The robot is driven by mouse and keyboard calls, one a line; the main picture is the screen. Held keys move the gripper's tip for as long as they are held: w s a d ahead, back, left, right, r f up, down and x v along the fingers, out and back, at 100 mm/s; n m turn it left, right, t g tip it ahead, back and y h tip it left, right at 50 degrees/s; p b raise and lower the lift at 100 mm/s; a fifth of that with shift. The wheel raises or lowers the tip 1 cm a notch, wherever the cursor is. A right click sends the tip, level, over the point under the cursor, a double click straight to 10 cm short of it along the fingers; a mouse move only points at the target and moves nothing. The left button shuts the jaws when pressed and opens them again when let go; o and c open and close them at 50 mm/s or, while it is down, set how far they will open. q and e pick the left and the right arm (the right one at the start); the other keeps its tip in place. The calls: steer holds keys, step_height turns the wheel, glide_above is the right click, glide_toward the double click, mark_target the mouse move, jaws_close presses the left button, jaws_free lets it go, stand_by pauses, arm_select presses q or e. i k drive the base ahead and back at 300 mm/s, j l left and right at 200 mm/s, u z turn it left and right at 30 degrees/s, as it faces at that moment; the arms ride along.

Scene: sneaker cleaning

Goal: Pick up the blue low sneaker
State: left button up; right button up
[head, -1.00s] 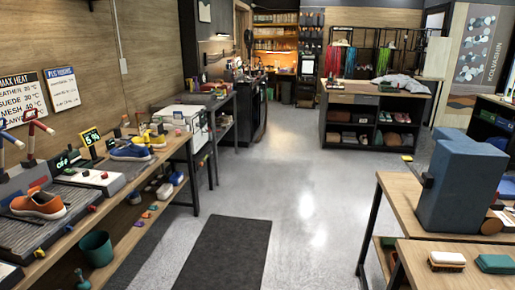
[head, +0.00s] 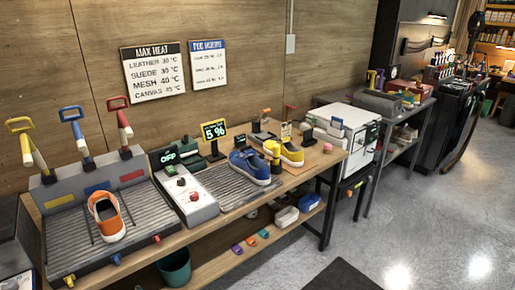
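The blue low sneaker (head: 249,168) sits on the grey ribbed drying tray (head: 226,188) on the wooden bench along the wall, in the head view. It has a pale sole and stands close to a yellow sneaker (head: 286,152) on its right. An orange sneaker (head: 106,216) rests on a ribbed grey tray at the left. Neither of my grippers is in view.
A control box (head: 184,195) with an "OFF" display stands left of the blue sneaker. A "5 %" sign (head: 214,130) stands behind it. A white box machine (head: 343,138) is at the bench's right end. The floor in front is open, with a dark mat (head: 343,275).

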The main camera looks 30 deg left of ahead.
mark_target(249, 165)
steer(key=i+l+u, duration=0.1)
steer(key=i+u, duration=0.3)
steer(key=i+l+u, duration=0.4)
steer(key=i, duration=0.2)
steer(key=i+l+u, duration=0.8)
steer(key=i+l, duration=0.05)
steer(key=i, duration=0.05)
